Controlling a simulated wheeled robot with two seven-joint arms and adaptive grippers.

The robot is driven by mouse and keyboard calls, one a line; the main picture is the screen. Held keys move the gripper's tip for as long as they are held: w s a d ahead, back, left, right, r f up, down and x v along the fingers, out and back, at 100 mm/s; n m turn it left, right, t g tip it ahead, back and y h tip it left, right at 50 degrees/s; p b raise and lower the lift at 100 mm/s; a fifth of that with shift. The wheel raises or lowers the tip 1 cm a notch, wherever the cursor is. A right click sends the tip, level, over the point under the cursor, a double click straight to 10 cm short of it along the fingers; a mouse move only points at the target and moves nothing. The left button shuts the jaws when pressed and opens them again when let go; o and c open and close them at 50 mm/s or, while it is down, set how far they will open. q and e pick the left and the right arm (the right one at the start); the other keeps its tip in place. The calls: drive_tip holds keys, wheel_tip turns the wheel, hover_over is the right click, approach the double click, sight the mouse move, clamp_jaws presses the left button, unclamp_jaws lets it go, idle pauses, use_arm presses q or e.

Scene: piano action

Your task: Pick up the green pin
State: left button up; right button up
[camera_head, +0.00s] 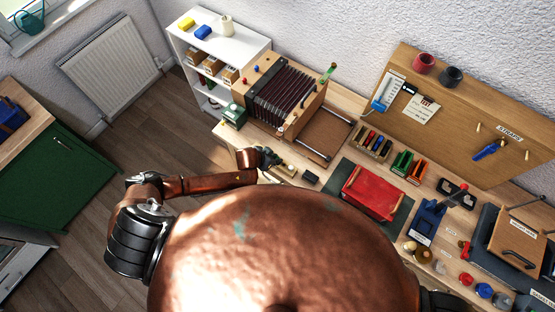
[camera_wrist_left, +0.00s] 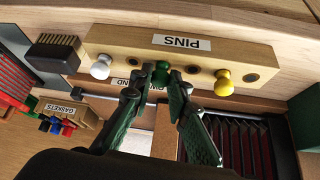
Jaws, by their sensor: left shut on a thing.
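The wooden pin block (camera_wrist_left: 222,58) labelled PINS spans the upper part of the left wrist view. It carries a white pin (camera_wrist_left: 100,66) at the left and a yellow pin (camera_wrist_left: 224,83) at the right. The green pin (camera_wrist_left: 161,72) is between them, with my left gripper (camera_wrist_left: 161,80) shut on it. The fingers partly hide the pin, and I cannot tell whether its lower end sits in the block. In the head view my left gripper (camera_head: 267,158) is just above the pin block (camera_head: 284,171). My right gripper is not in view.
A red case (camera_head: 375,192) on a dark mat lies to the right. Small coloured gaskets (camera_wrist_left: 55,125) show in the wrist view.

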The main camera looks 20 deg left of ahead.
use_arm(q)
drive_tip(key=shift+c, duration=0.8)
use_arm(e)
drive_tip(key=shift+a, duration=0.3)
use_arm(q)
drive_tip(key=shift+r, duration=0.15)
